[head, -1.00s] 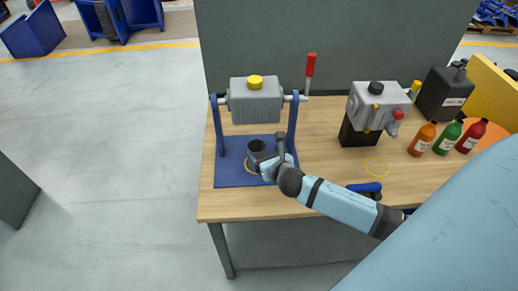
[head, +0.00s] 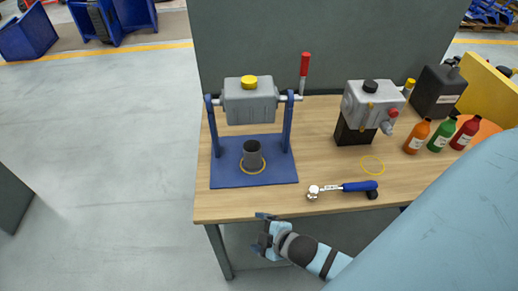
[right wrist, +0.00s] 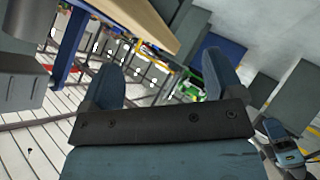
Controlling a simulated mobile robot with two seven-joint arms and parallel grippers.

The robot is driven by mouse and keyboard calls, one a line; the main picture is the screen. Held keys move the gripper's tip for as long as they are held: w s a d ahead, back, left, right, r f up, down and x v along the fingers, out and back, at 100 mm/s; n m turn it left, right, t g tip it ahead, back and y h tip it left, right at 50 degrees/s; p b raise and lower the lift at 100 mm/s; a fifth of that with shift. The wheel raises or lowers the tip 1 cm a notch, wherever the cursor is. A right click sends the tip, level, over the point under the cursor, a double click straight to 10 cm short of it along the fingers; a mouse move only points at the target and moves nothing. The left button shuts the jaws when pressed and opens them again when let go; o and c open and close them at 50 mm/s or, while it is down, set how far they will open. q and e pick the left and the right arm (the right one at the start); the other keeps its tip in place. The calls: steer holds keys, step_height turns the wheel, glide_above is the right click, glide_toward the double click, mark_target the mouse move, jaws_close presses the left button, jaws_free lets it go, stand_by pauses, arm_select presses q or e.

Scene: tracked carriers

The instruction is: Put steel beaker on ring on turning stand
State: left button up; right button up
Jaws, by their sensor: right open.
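The steel beaker (head: 253,156), dark and open at the top, stands upright on the blue base of the turning stand (head: 225,176). The yellow ring (head: 253,173) on that base shows around the beaker's foot, and the beaker appears to stand inside it. The stand holds a grey block (head: 250,103) with a yellow cap between two blue posts. My right gripper (head: 263,236) is open and empty, in front of the table's front edge and apart from the beaker. Its two spread fingers also show in the right wrist view (right wrist: 168,82).
A ratchet wrench (head: 342,188) with a blue handle lies near the table's front edge. Several bottles (head: 440,134) and a dark canister (head: 438,92) stand at the right.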

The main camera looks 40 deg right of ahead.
steer(key=s+a+m, duration=0.1)
steer(key=m, duration=0.2)
steer(key=s+a+m, duration=0.1)
steer(key=m, duration=0.1)
steer(key=s+a+f+m+y, duration=0.1)
steer(key=m, duration=0.2)
steer(key=shift+s+a+m, duration=0.2)
steer(key=shift+s+m, duration=0.1)
steer(key=shift+s, duration=0.1)
steer(key=r+p, duration=0.1)
steer(key=p, duration=0.1)
steer(key=r+p, duration=0.1)
steer(key=r, duration=0.1)
steer(key=r+p, duration=0.2)
steer(key=shift+d+r+p, duration=0.1)
steer(key=shift+d+p, duration=0.15)
steer(key=shift+p, duration=0.05)
steer(key=shift+r, duration=0.15)
